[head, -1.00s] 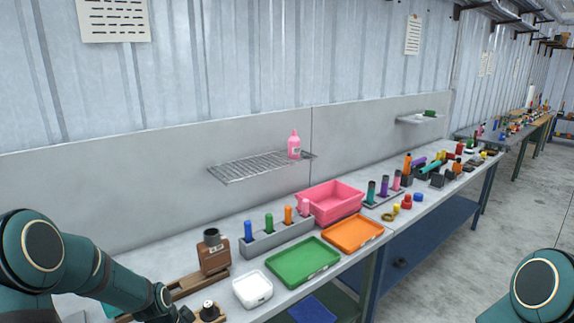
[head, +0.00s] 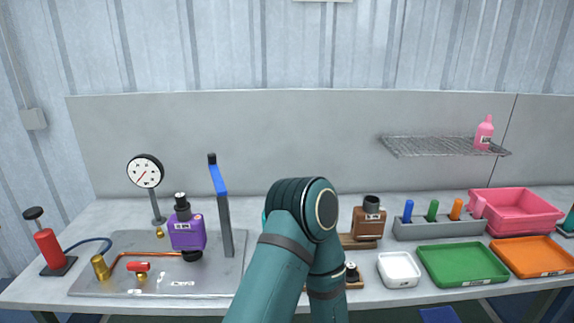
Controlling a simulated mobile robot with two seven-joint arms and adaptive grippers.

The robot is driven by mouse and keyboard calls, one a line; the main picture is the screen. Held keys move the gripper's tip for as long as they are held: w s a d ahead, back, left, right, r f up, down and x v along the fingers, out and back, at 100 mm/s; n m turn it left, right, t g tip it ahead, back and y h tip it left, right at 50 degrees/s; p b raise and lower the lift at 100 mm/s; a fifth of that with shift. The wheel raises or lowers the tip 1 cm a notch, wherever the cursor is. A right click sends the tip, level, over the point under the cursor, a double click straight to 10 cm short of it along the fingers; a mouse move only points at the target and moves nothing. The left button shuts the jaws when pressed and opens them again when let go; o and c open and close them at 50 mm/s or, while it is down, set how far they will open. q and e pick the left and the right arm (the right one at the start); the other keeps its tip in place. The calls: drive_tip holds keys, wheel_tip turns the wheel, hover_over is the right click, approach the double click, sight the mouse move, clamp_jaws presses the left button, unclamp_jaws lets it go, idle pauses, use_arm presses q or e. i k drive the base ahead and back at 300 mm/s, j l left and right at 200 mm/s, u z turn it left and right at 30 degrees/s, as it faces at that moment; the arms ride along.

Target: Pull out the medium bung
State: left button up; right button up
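I cannot tell which part is the medium bung, as the labels are too small to read. A black bung-like piece with a light top (head: 352,272) stands at the front of the brown wooden stand. A similar black piece (head: 181,201) sits in the top of the purple muffler (head: 187,232). The brown muffler (head: 369,224) on the wooden stand has a dark, wide neck. My teal left arm bends in front of the stand, its forearm dropping beside the front piece. Neither gripper shows.
The metal plate (head: 110,260) at left carries a gauge (head: 145,172), a blue-handled lever (head: 219,179) and copper pipe. A red pump (head: 48,249) stands left. A white tray (head: 399,269), green tray (head: 461,264), orange tray (head: 535,256) and pink bin (head: 517,210) fill the right.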

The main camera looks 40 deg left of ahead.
sight(182, 204)
drive_tip(key=u, duration=1.9)
